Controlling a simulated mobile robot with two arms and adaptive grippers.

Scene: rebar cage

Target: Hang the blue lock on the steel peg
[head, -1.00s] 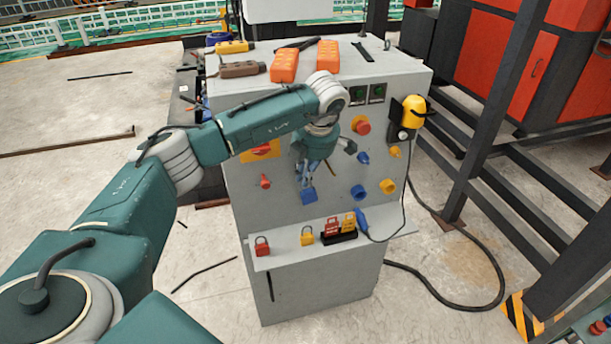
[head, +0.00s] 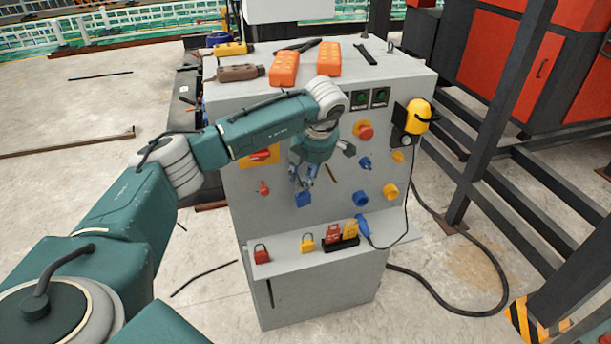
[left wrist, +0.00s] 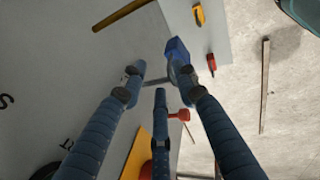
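The blue lock (head: 303,199) hangs just below the fingertips of my left gripper (head: 304,178), in front of the grey panel of the cabinet. The left wrist view shows the lock (left wrist: 177,49) at the tip of the right-hand finger, with the fingers of my left gripper (left wrist: 158,78) spread around a short grey rod (left wrist: 155,83). I cannot tell whether this rod is the steel peg or the lock's shackle. In the head view my gripper hides that part of the panel. My right gripper is not in view.
The cabinet's shelf holds a red lock (head: 261,255), a yellow lock (head: 307,243) and a black holder (head: 342,246) with tags. A red switch (head: 263,188), blue knob (head: 361,198) and yellow knob (head: 391,191) stick out nearby. A brown rod (head: 331,172) is right of the gripper.

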